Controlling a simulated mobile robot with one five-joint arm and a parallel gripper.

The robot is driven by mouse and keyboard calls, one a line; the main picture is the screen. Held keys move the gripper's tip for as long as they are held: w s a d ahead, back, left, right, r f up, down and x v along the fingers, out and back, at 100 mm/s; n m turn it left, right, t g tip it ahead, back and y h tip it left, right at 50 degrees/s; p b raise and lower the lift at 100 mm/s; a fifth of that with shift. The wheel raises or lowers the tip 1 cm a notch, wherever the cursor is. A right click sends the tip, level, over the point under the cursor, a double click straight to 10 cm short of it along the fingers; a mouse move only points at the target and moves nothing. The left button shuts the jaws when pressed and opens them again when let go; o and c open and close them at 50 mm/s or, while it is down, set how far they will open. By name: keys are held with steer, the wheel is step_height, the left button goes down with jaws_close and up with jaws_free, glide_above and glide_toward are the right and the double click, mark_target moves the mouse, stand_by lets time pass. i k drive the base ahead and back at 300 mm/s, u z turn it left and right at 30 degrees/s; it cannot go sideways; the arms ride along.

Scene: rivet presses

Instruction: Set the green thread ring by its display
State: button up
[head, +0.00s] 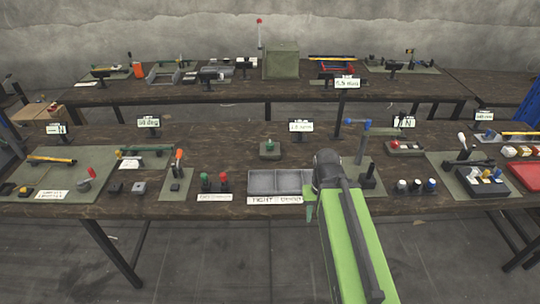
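A small green round part (270,145) sits on a grey-green base plate in the middle of the near bench; it may be the thread ring, but it is too small to be sure. A small display (301,126) stands behind it to the right, its reading blurred. My gripper (312,200) is at the end of my green arm, over the front of the near bench, right of the green part and apart from it. A dark wrist hides most of the gripper, so its opening and any held thing cannot be told.
Grey trays (262,184) lie left of my gripper. A red knob and a green knob (222,178) stand further left. A blue-topped post (362,140) rises right of my wrist. Several capped cylinders (416,185) stand to its right. A second bench (215,94) runs behind.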

mark_target(271, 146)
steer(key=k, duration=0.8)
steer(key=z, duration=0.25)
steer(key=i, duration=2.05)
steer(key=u, duration=0.85)
